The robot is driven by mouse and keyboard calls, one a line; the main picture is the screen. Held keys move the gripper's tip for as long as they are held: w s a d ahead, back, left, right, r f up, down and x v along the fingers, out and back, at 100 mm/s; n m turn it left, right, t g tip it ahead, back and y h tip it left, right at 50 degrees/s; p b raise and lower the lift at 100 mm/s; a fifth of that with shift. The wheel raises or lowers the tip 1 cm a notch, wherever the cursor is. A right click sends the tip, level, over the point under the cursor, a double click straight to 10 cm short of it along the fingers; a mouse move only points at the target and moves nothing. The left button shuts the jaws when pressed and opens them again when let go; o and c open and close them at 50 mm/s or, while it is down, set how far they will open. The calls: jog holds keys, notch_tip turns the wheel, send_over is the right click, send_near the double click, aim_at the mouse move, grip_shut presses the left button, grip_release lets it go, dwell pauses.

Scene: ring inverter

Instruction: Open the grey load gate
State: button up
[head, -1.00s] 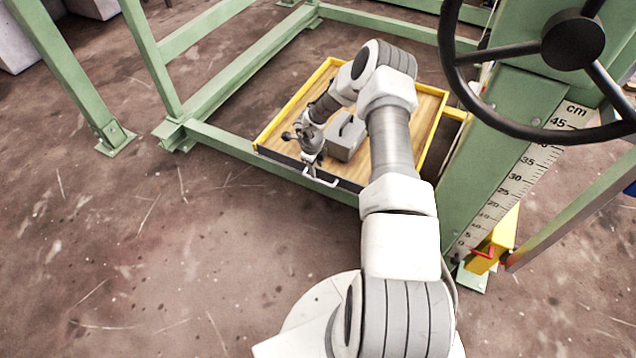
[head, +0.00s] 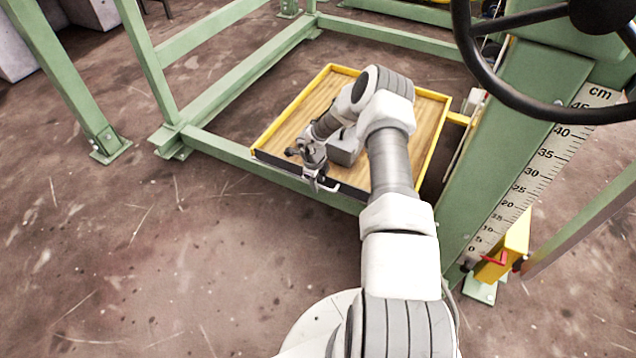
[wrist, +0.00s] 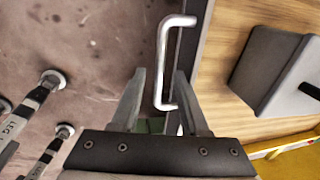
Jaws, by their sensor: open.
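The grey load gate (head: 278,168) is the dark front side of a yellow-edged wooden tray low in the green frame. It shows in the wrist view as a dark strip (wrist: 190,60). A pale metal bar handle (head: 332,188) sticks out from the gate; in the wrist view the handle (wrist: 163,60) runs up between the fingers. My gripper (head: 314,178) is at the handle. In the wrist view my gripper (wrist: 159,75) is open, with one finger on each side of the handle's near end. I cannot tell whether either finger touches it.
A grey block (head: 346,150) sits on the tray's wooden floor (head: 300,115). A green post with a cm scale (head: 530,180) and a black handwheel (head: 480,75) stand at the right. A yellow pointer block (head: 505,250) is at the scale's foot.

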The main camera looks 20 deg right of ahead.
jog(key=shift+c, duration=0.3)
grip_shut()
jog(key=shift+s+a+f+h+b, duration=0.2)
jog(key=shift+a+f+h+b, duration=0.1)
jog(key=shift+b, duration=0.2)
notch_tip(320, 180, down, 10)
jog(key=s+a+t+h+b, duration=0.1)
jog(key=a+t+h+b, duration=0.1)
jog(key=t+h, duration=0.8)
jog(key=shift+s+h+b, duration=0.35)
jog(key=shift+h+b, duration=0.45)
jog(key=shift+h, duration=0.3)
dwell(0.6)
